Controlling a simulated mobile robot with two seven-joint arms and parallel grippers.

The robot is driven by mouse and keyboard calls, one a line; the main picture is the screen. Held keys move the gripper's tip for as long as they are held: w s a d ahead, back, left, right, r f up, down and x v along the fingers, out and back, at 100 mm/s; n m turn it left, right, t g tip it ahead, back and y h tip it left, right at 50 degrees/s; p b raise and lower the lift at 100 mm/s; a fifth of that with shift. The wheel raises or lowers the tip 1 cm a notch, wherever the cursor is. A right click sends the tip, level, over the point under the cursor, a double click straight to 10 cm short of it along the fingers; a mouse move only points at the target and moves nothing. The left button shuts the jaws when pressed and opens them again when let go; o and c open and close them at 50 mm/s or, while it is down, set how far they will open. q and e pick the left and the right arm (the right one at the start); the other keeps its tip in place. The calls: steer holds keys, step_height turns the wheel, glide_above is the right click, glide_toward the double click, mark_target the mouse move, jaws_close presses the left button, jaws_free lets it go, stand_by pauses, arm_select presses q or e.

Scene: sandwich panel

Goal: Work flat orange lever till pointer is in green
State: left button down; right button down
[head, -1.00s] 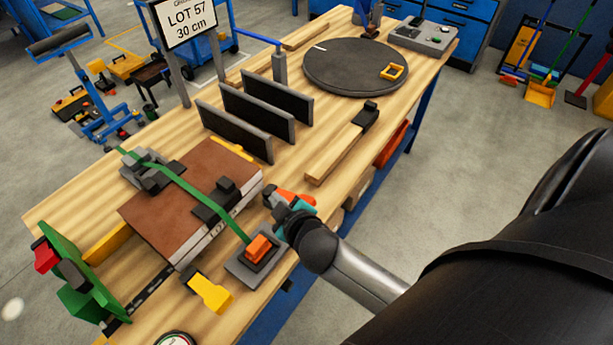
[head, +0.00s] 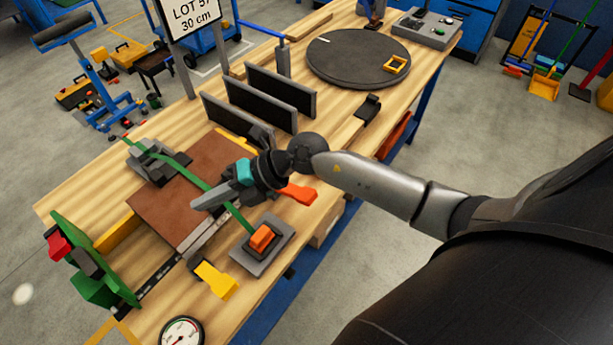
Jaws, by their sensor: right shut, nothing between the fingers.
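An orange lever-like block (head: 262,237) sits on a grey base at the bench's front edge, at the end of a green strap (head: 184,172). The strap runs across a brown panel (head: 163,205). Another flat orange piece (head: 299,193) lies near the front edge, partly hidden by my right wrist. A round white gauge (head: 181,332) is cut by the bottom edge; its pointer is too small to read against the coloured zones. My right gripper (head: 200,204) is shut and empty, over the panel and strap, left of and above the orange block. My left gripper is not in view.
A yellow piece (head: 215,280) and a green stand (head: 88,262) are at the near end. Dark upright plates (head: 272,96) stand behind the panel. A round dark turntable (head: 345,62) lies farther back. My right arm crosses the bench's front edge.

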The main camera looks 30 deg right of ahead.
steer(key=d+f+g+h, duration=0.1)
steer(key=d+h, duration=0.3)
steer(key=d, duration=0.3)
steer(key=d+f+n+g+h, duration=0.1)
steer(key=d+f+h, duration=0.1)
steer(key=d, duration=0.5)
steer(key=s+d+f+g+h+p, duration=0.1)
steer(key=d+f+h, duration=0.1)
steer(key=d+h, duration=0.3)
steer(key=shift+s+d+n+g+h, duration=0.1)
steer(key=shift+d+n+g+h, duration=0.2)
steer(key=shift+d, duration=0.8)
steer(key=shift+f, duration=0.1)
